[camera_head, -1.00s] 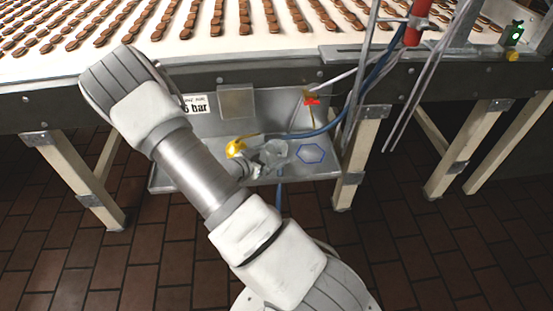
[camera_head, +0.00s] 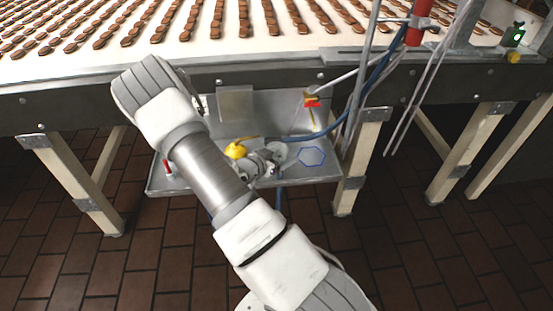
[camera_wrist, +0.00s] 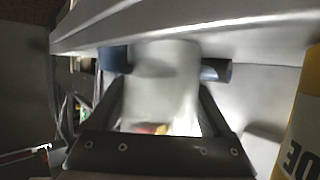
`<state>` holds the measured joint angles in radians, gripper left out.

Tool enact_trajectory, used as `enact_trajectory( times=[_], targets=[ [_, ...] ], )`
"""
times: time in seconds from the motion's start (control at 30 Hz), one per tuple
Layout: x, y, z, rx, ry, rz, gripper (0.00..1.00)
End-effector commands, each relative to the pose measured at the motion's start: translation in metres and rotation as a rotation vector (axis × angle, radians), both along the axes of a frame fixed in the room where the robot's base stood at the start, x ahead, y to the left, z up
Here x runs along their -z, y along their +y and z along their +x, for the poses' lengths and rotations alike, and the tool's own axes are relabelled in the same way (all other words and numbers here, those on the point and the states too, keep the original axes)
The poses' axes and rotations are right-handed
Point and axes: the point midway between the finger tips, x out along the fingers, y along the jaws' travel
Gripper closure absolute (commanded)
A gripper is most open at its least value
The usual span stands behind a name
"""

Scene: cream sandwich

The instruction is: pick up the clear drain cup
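The clear drain cup (camera_head: 278,150) is on the grey metal tray (camera_head: 210,184) under the conveyor, partly hidden by my gripper (camera_head: 268,163). In the wrist view the cup (camera_wrist: 165,75) is a pale, see-through shape between the two dark fingers of my gripper (camera_wrist: 162,100). One finger stands on each side of it. The fingers are spread apart, and I cannot make out firm contact with the cup. The cup's lower part and base are hard to see.
A yellow object (camera_head: 236,150) lies left of the cup. A blue hexagon outline (camera_head: 312,156) marks the tray to its right. Blue hose (camera_head: 335,122) and a red-orange tag (camera_head: 311,101) are close by. A conveyor (camera_head: 250,45) with rows of brown biscuits stands above.

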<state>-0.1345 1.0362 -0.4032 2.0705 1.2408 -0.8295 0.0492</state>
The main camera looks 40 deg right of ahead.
Motion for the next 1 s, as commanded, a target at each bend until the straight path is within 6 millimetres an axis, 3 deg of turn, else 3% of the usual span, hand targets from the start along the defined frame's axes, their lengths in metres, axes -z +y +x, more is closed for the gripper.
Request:
enact_trajectory(
  times=[0.03,0.23,0.27,0.57,0.73,0.87,1.0],
  targets=[
    [0.000,0.000,0.000,0.000,0.000,0.000,0.36],
    [0.000,0.000,0.000,0.000,0.000,0.000,0.72],
    [0.000,0.000,0.000,0.000,0.000,0.000,0.74],
    [-0.005,0.000,0.000,0.000,-0.001,-0.001,0.74],
    [-0.023,0.000,0.001,0.000,-0.003,0.000,0.74],
    [-0.049,0.000,0.000,0.002,-0.004,0.001,0.74],
    [-0.060,-0.004,-0.029,0.003,0.003,0.000,0.74]
  ],
)
